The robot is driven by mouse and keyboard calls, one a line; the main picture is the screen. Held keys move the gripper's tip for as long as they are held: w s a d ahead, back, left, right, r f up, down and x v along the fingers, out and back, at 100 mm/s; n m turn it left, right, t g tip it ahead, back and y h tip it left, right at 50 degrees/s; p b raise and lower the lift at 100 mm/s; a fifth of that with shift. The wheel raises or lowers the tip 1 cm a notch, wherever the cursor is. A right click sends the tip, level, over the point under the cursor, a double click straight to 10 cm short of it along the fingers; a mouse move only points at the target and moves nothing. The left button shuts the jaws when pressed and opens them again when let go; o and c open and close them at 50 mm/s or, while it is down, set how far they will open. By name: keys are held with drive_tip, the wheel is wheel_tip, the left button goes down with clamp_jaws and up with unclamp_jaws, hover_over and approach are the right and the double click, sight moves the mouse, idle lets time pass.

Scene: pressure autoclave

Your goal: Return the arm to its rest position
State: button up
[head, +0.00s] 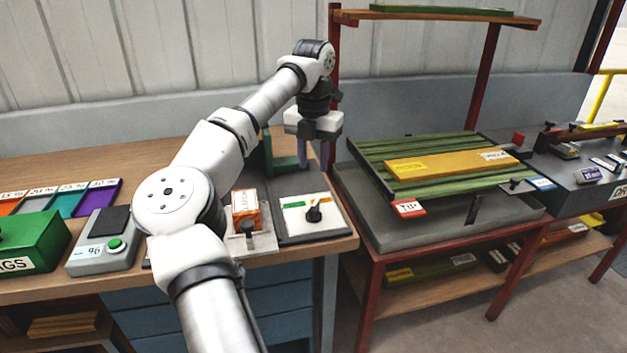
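My white and grey arm (229,141) reaches up from the bottom of the head view over the wooden workbench. My gripper (315,161) hangs pointing down above the bench's right end, in front of a green stand (283,158). Its two fingers show apart with a gap between them, and I see nothing held. The fingertips are small and partly lost against the background.
A grey device with a green button (105,243) stands left. A red-framed table holds a green slatted tray (370,156) with a yellow bar (440,164).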

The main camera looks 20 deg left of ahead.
drive_tip(key=shift+r, duration=0.75)
